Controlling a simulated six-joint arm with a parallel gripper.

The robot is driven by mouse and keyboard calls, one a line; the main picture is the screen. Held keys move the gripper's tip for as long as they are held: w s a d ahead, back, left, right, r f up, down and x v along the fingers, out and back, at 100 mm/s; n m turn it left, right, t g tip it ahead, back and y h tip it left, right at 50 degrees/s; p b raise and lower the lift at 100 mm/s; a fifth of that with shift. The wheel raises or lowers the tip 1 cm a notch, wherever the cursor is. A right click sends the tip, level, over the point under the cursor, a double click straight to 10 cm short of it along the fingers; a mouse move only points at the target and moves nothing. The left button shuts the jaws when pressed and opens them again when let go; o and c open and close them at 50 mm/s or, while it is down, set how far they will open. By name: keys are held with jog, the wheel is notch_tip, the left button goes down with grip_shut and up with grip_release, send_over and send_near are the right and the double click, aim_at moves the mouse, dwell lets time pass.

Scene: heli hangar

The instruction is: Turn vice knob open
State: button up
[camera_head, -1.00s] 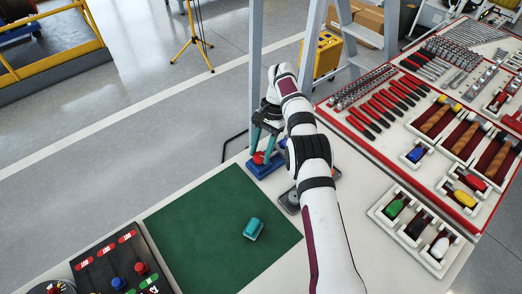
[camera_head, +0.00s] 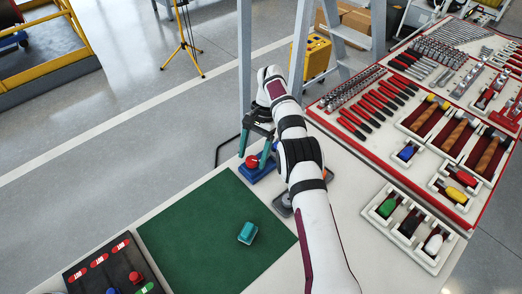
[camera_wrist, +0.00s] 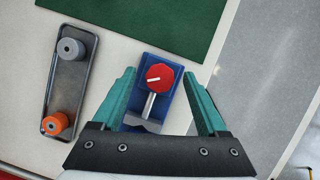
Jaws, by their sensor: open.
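The vice is a small blue block (camera_head: 259,177) near the back edge of the white table, left of my arm in the head view. Its round red knob (camera_head: 252,162) shows between my gripper's fingers. In the wrist view the red knob (camera_wrist: 160,77) has a white line on its top, nearly level across the picture. A silver rod runs from the knob toward my gripper along the blue vice body (camera_wrist: 148,116). My gripper (camera_wrist: 164,76) is open, with one teal finger on each side of the knob and a gap on both sides. It also shows in the head view (camera_head: 254,160).
A grey tray (camera_wrist: 66,88) with a grey and an orange knob lies beside the vice. A green mat (camera_head: 200,245) with a teal block (camera_head: 248,233) is in front. A red-edged tool board (camera_head: 345,140) stands right of my arm, and a ladder behind.

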notch_tip(320, 180, up, 4)
jog(key=shift+f, duration=0.1)
jog(key=s+d+r, duration=0.2)
jog(key=d+r, duration=0.5)
jog(key=d, duration=0.4)
jog(key=shift+s+d, duration=0.2)
jog(key=shift+s, duration=0.15)
notch_tip(320, 180, up, 4)
jog(key=t+h, duration=0.2)
jog(key=t, duration=0.2)
send_over(253, 158)
jog(key=f, duration=1.5)
jog(key=shift+s+a+f, duration=0.15)
jog(key=shift+s, duration=0.1)
grip_shut()
